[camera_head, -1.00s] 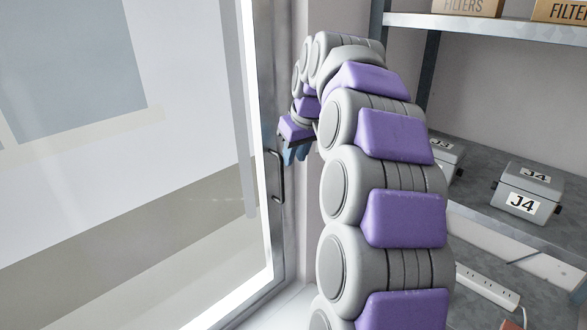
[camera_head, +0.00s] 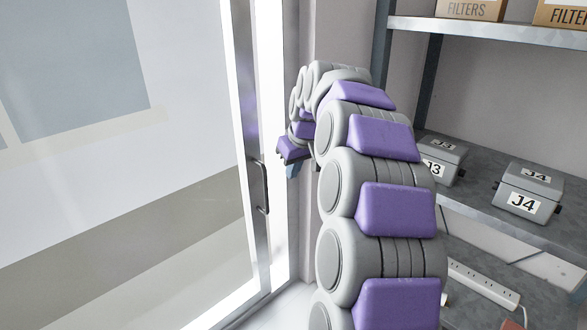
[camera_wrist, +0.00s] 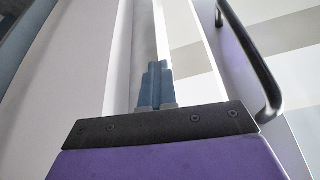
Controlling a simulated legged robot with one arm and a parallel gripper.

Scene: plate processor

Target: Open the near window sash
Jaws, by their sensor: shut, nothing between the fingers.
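The near window sash (camera_head: 245,130) is a glass pane with a metal edge stile, left of my arm in the head view. Its dark bar handle (camera_head: 264,187) stands upright on the stile and also shows at the right of the wrist view (camera_wrist: 252,60). A bright upright strip shows between the stile and the frame at right. My gripper (camera_head: 292,171) is just right of the handle, apart from it. In the wrist view its blue fingers (camera_wrist: 155,85) are together and empty, left of the handle. Whether the fingertips touch the sash edge cannot be told.
A grey shelf unit (camera_head: 490,28) at the right holds boxes labelled FILTERS, with grey boxes J3 (camera_head: 442,160) and J4 (camera_head: 528,190) below. A white power strip (camera_head: 482,284) lies lower. A pale wall (camera_head: 340,35) stands behind my arm.

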